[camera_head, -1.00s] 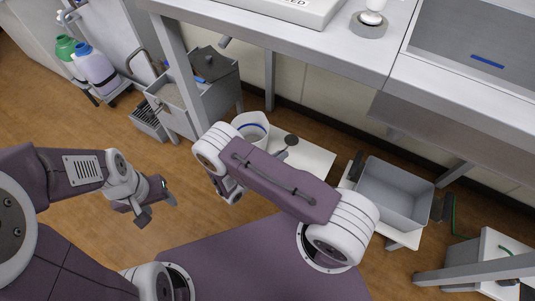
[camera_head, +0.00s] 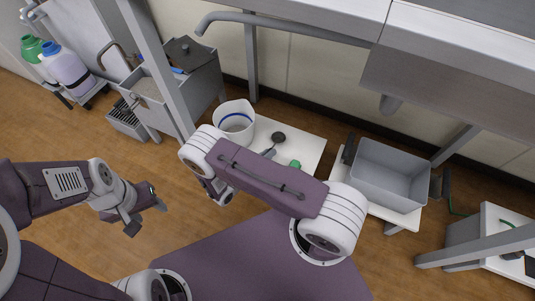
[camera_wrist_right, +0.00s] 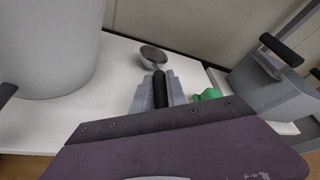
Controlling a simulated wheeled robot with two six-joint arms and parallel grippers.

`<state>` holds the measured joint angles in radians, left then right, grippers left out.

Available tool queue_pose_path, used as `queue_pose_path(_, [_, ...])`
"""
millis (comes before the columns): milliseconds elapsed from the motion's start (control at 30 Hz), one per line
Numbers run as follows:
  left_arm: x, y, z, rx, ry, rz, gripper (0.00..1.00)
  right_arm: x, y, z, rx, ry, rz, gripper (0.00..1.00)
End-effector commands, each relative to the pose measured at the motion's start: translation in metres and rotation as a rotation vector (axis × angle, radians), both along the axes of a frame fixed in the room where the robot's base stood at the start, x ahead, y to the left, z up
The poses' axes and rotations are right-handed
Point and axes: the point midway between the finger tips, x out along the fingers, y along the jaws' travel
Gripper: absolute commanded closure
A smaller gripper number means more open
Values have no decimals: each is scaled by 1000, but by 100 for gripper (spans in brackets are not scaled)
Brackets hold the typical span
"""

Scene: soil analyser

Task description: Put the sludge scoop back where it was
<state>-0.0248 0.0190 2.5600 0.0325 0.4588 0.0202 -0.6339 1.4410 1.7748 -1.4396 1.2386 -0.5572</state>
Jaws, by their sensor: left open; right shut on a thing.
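The sludge scoop has a dark round bowl (camera_head: 278,137) and a black handle (camera_wrist_right: 160,90). Its bowl also shows in the right wrist view (camera_wrist_right: 153,55). My right gripper (camera_wrist_right: 159,92) is shut on the handle, with the bowl ahead of the fingers. The scoop is over a low white table (camera_head: 312,140), beside a white bucket (camera_head: 236,108) with a blue band. I cannot tell whether the scoop touches the table. In the head view my right arm hides most of the handle and gripper. My left gripper (camera_head: 142,211) is open and empty over the floor at left.
A green object (camera_head: 295,163) lies on the table near the right gripper. A grey bin (camera_head: 390,170) with black handles stands right. A grey box on a stand (camera_head: 192,85) is at upper left. A tap pipe (camera_head: 290,31) and counter overhang behind.

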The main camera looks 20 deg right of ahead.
Motion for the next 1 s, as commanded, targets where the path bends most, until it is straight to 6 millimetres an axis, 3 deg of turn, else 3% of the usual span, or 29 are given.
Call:
queue_pose_path(833, [0, 0, -9, 0, 0, 0, 47, 0, 0, -12, 0, 0, 0, 100])
queue_pose_path(867, [0, 0, -8, 0, 0, 0, 47, 0, 0, -11, 0, -1, 0, 74])
queue_pose_path(900, [0, 0, -8, 0, 0, 0, 47, 0, 0, -11, 0, -1, 0, 63])
queue_pose_path(933, [0, 0, -8, 0, 0, 0, 47, 0, 0, -11, 0, 0, 0, 57])
queue_pose_path(1000, [0, 0, -8, 0, 0, 0, 47, 0, 0, -11, 0, 0, 0, 57])
